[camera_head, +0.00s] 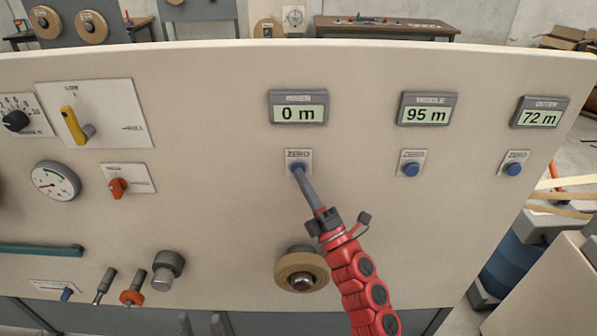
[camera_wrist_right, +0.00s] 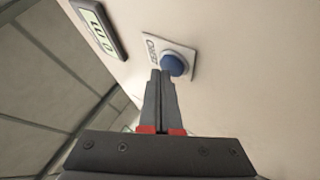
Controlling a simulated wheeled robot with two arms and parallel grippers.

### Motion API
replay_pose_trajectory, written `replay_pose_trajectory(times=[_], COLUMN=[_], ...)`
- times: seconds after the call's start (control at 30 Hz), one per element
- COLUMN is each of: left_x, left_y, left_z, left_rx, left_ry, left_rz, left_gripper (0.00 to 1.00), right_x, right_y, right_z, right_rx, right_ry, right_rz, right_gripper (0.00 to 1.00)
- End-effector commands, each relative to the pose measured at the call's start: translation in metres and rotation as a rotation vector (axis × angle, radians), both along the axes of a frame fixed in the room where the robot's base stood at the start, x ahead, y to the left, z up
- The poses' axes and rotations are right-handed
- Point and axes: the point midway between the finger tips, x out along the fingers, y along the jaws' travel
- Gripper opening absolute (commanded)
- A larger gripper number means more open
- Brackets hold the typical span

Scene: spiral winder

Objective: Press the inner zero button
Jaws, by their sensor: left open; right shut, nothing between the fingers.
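The inner zero button (camera_head: 297,166) is a round blue button on a small plate marked ZERO, below the inner display (camera_head: 298,107), which reads 0 m. My right gripper (camera_head: 300,174) reaches up to it from below, its fingers shut together and empty. In the right wrist view the fingertips (camera_wrist_right: 161,73) are at the edge of the blue button (camera_wrist_right: 175,64). The tips overlap the button's lower part in the head view; I cannot tell whether they press it. My left gripper is not in view.
To the right are the middle zero button (camera_head: 411,170) under a 95 m display (camera_head: 428,109) and the outer zero button (camera_head: 513,169) under a 72 m display (camera_head: 540,113). Levers and dials fill the panel's left side.

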Motion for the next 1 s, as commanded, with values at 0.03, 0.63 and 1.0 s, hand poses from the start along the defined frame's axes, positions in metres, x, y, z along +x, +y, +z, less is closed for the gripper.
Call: replay_pose_trajectory(times=[0.03, 0.63, 1.0], left_x=[0.000, 0.000, 0.000], left_y=[0.000, 0.000, 0.000], left_z=[0.000, 0.001, 0.001], left_rx=[0.000, 0.000, 0.000], left_ry=[0.000, 0.000, 0.000], left_rz=[0.000, 0.000, 0.000], left_gripper=[0.50, 0.50, 0.50], right_x=[0.000, -0.017, -0.028], right_y=[0.000, 0.000, 0.000], right_z=[0.000, 0.000, -0.001], right_rx=[0.001, -0.001, -0.002], right_ry=[0.000, -0.002, 0.002], right_rz=[-0.001, 0.000, 0.001], right_gripper=[0.00, 0.00, 0.00])
